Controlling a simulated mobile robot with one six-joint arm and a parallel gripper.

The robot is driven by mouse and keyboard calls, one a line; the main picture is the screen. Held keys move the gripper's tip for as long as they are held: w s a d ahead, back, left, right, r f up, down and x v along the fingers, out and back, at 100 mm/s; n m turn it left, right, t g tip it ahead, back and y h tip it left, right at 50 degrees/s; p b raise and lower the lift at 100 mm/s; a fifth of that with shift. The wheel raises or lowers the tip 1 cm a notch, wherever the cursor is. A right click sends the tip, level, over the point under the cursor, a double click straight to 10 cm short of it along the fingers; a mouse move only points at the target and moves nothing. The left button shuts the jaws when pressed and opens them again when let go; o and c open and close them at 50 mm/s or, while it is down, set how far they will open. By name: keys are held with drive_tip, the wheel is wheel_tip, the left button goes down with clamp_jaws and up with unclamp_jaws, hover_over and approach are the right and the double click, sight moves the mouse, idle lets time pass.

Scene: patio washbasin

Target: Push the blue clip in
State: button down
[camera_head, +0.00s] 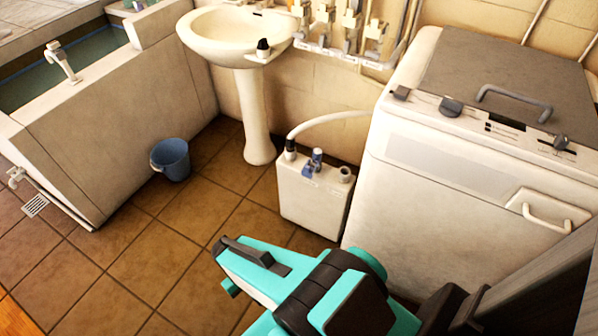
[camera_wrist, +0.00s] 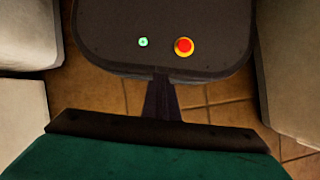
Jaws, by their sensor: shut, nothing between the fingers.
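The blue clip (camera_head: 307,170) is a small blue part on top of the white box (camera_head: 310,203), which stands on the floor beside the washing machine. A second blue fitting (camera_head: 317,156) rises right by it; at this size I cannot tell how far in the clip sits. My gripper (camera_head: 222,244) is in front and to the left of the box in the picture, apart from it, and is shut and empty. In the wrist view the gripper (camera_wrist: 162,98) points over my own dark base, and neither clip nor box shows there.
A white hose (camera_head: 330,119) runs from the box's left fitting to the right. The washing machine (camera_head: 465,190) stands close on the right. The basin pedestal (camera_head: 256,115) and a blue bucket (camera_head: 171,159) are to the left. Tiled floor (camera_head: 120,265) is clear at front left.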

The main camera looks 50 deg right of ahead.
drive_tip(key=w+d+r+m+t+h+b, duration=0.1)
drive_tip(key=w+d+r+m+h+b, duration=0.15)
drive_tip(key=w+d+r+m, duration=0.4)
drive_tip(key=w+d+r+m+t+h+b, duration=0.1)
drive_tip(key=w+d+r+m+b, duration=0.25)
drive_tip(key=w+d+m, duration=0.5)
drive_tip(key=w+d+r+m+h+b, duration=0.1)
drive_tip(key=w+d+r+m+b, duration=0.1)
drive_tip(key=d+r+m, duration=0.6)
drive_tip(key=w+d+r+m+h+b, duration=0.1)
drive_tip(key=d+r+m+h, duration=0.1)
drive_tip(key=d+r+m, duration=0.6)
drive_tip(key=shift+w+r+m+b, duration=0.3)
drive_tip(key=shift+w+r+b, duration=0.1)
drive_tip(key=shift+r, duration=0.25)
drive_tip(key=shift+f, duration=0.15)
approach(308, 174)
drive_tip(key=shift+s+x, duration=0.15)
drive_tip(key=shift+x, duration=0.95)
drive_tip(key=shift+s+x, duration=0.1)
drive_tip(key=shift+x, duration=1.05)
drive_tip(key=shift+w+a, duration=0.1)
drive_tip(key=shift+w, duration=0.05)
